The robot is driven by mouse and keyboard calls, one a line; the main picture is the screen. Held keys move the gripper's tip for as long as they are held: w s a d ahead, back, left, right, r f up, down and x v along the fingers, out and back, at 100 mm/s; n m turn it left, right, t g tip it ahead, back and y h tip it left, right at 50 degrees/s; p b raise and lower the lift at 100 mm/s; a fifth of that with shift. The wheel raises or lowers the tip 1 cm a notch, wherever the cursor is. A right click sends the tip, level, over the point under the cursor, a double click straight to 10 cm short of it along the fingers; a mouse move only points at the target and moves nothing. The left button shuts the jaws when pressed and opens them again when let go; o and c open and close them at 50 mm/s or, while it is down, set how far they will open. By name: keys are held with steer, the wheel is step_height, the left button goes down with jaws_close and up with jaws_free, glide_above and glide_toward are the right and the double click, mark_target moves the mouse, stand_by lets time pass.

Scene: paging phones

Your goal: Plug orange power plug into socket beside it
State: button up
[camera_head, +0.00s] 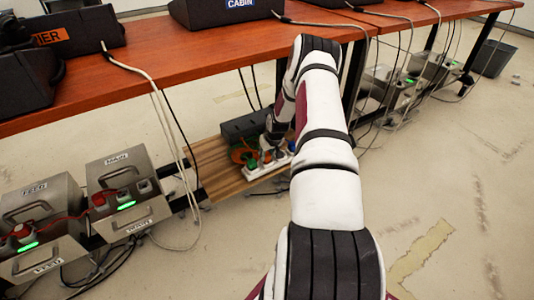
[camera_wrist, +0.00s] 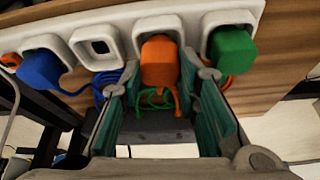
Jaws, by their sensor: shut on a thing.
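The orange power plug (camera_wrist: 160,62) is between the two fingers of my gripper (camera_wrist: 168,80) in the wrist view, and my gripper is shut on it. The plug lies at a socket opening of the white power strip (camera_wrist: 160,22); how deep it sits cannot be told. Directly left of it is an empty socket (camera_wrist: 98,46) with a dark square hole. A blue plug (camera_wrist: 42,68) sits further left and a green plug (camera_wrist: 233,52) sits to the right. In the head view, my gripper (camera_head: 272,142) is low beside the white strip (camera_head: 268,166), partly hiding the plugs.
The strip lies on a wooden board (camera_head: 217,168) under the red-brown table (camera_head: 180,55). A dark box (camera_head: 243,126) stands behind it. Metal boxes (camera_head: 128,190) stand to the left, with loose white cables (camera_head: 165,110) hanging between. The floor at right is open.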

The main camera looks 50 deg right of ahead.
steer(key=shift+f, duration=0.3)
steer(key=o, duration=1.3)
steer(key=shift+c, duration=0.2)
steer(key=v, duration=1.2)
